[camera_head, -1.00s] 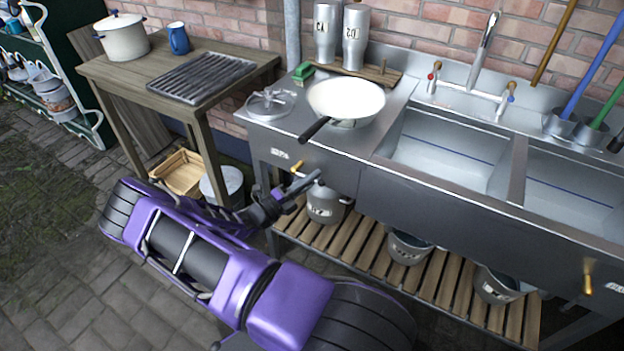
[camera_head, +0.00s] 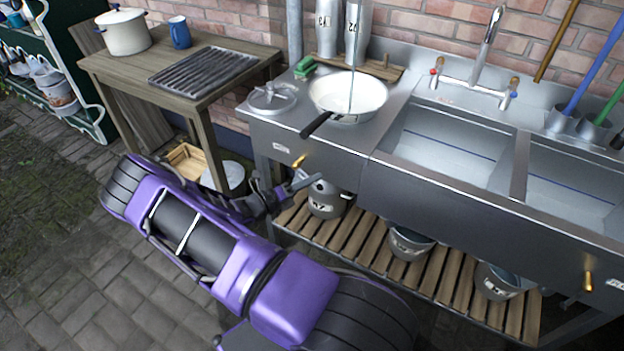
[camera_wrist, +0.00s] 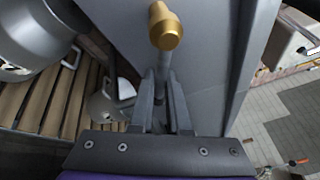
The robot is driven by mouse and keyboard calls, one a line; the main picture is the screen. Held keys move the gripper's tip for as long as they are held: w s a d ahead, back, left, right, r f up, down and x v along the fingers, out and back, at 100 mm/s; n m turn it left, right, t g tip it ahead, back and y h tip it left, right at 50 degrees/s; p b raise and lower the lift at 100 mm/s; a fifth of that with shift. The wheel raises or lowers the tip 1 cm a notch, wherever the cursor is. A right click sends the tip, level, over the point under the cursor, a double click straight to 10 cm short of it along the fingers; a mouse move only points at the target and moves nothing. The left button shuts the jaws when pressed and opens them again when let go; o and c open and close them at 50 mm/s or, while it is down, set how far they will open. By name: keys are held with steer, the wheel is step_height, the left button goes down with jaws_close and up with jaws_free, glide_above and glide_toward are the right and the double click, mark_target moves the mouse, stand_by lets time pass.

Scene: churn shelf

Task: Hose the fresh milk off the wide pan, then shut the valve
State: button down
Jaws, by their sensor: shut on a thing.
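The wide pan (camera_head: 318,97) sits on the left end of the steel sink unit, its black handle towards the front. A thin stream falls into it from above. Its inside looks pale, with greyish patches; I cannot tell how much milk is on it. The brass valve (camera_head: 299,161) is on the unit's front below the pan. It also shows large in the wrist view (camera_wrist: 168,28). My gripper (camera_head: 312,180) is at the valve. In the wrist view my fingers (camera_wrist: 165,85) are nearly together, just below the brass knob, closed on a narrow grey part there.
A metal can (camera_head: 327,197) stands on the slatted shelf (camera_head: 365,232) close beside my gripper. Two buckets are further right. A second brass valve (camera_head: 587,281) is at the far right. A wooden table (camera_head: 215,95) stands left; the brick floor in front is open.

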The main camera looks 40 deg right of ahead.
steer(key=c, duration=0.9)
jaws_free()
steer(key=a, duration=1.7)
steer(key=shift+w+a+r, duration=0.1)
steer(key=shift+w+a, duration=0.1)
steer(key=shift+w, duration=0.2)
